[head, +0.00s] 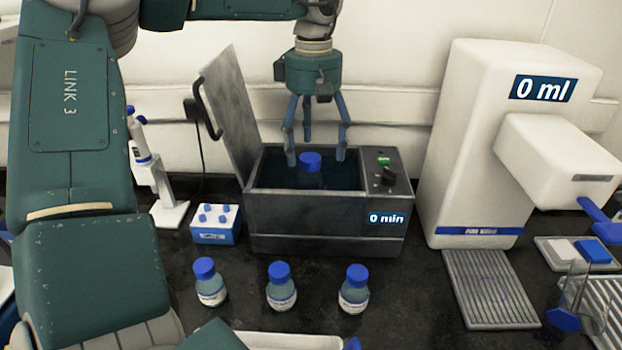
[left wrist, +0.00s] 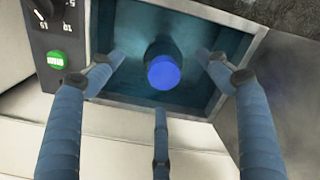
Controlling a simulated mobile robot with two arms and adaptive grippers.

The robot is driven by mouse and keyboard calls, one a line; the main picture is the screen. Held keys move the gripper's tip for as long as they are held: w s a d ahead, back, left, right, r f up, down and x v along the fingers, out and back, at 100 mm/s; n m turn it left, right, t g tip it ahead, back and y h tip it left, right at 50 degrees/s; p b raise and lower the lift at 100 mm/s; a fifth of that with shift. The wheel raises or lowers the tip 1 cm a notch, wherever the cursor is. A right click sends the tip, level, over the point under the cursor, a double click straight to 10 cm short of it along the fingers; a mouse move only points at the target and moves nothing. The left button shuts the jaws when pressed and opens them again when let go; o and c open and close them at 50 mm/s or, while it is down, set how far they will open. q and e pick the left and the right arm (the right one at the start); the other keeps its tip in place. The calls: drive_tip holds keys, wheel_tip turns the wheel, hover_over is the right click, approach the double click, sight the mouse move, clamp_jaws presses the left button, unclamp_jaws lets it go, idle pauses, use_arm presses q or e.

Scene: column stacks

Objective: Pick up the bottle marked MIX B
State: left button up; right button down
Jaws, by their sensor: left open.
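A blue-capped bottle (head: 311,168) stands in the open water bath (head: 300,228); its label is hidden. Its blue cap shows in the left wrist view (left wrist: 163,73). My left gripper (head: 316,155) is open above the bath, its fingers spread around the bottle's cap without visibly touching it. Three more blue-capped bottles stand in front of the bath: a left one (head: 209,284), a middle one (head: 281,288) and a right one (head: 354,290). Their labels are too small to read, so I cannot tell which is MIX B. My right gripper is not in view.
The bath's lid (head: 231,110) stands open at its left; its display reads 0 min. A blue and white tube rack (head: 215,224) and a pipette stand (head: 160,190) are at the left. A white dispenser (head: 478,150) reading 0 ml stands at the right.

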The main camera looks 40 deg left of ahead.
sight(312, 160)
use_arm(q)
drive_tip(key=f, duration=0.3)
drive_tip(key=shift+s+d+f, duration=0.15)
drive_tip(key=shift+s+f, duration=0.1)
drive_tip(key=shift+f, duration=0.4)
drive_tip(key=f+p, duration=0.1)
drive_tip(key=f, duration=0.1)
drive_tip(key=a+f+p, duration=0.1)
drive_tip(key=f, duration=0.2)
drive_tip(key=shift+w+a+p, duration=0.1)
drive_tip(key=shift+w+p, duration=0.1)
drive_tip(key=shift+p, duration=0.1)
drive_tip(key=shift+f, duration=0.25)
drive_tip(key=c, duration=1.5)
drive_tip(key=shift+r, duration=0.1)
drive_tip(key=shift+c, duration=1)
drive_tip(key=shift+w, duration=0.1)
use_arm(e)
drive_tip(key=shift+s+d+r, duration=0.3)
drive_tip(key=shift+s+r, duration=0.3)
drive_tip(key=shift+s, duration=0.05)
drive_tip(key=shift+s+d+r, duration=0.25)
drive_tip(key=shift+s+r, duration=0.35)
use_arm(q)
drive_tip(key=shift+r, duration=0.1)
